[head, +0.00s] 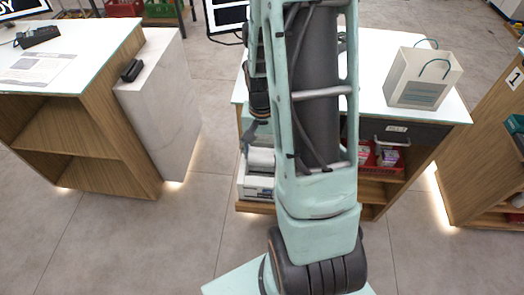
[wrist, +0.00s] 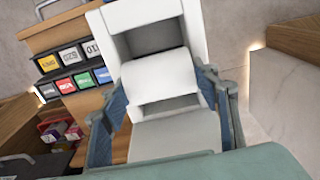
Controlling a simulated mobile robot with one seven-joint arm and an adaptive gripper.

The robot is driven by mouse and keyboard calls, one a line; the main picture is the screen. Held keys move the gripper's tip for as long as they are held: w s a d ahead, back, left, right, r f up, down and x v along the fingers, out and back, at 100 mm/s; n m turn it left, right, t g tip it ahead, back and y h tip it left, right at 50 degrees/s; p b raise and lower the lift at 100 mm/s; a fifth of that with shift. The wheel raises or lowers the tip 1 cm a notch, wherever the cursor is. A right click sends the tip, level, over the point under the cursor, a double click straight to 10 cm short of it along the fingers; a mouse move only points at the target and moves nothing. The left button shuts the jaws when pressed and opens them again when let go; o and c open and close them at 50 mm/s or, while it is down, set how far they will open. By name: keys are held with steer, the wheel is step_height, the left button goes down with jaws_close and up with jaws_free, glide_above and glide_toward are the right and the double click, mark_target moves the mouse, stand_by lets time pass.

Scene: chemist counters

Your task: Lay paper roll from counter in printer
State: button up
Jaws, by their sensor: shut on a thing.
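My gripper (wrist: 162,84) is shut on the white paper roll (wrist: 156,72), with one finger at each end of it. The roll lies crosswise in front of a white printer (wrist: 178,132), whose recess shows as a shaded hollow behind the roll. I cannot tell whether the roll touches the printer. In the head view the roll (head: 262,158) shows just above the white printer (head: 254,187), at the left side of the middle counter. My arm hides part of both there.
The middle counter (head: 385,118) has a white paper bag (head: 424,78) on top and a red basket (head: 386,158) on a shelf below. Labelled drawers (wrist: 75,82) show left of the printer in the wrist view. Another counter (head: 100,45) stands left, across open floor.

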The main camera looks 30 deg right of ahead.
steer(key=shift+f, duration=0.3)
steer(key=o, duration=1.3)
step_height(320, 180, up, 20)
steer(key=p, duration=0.6)
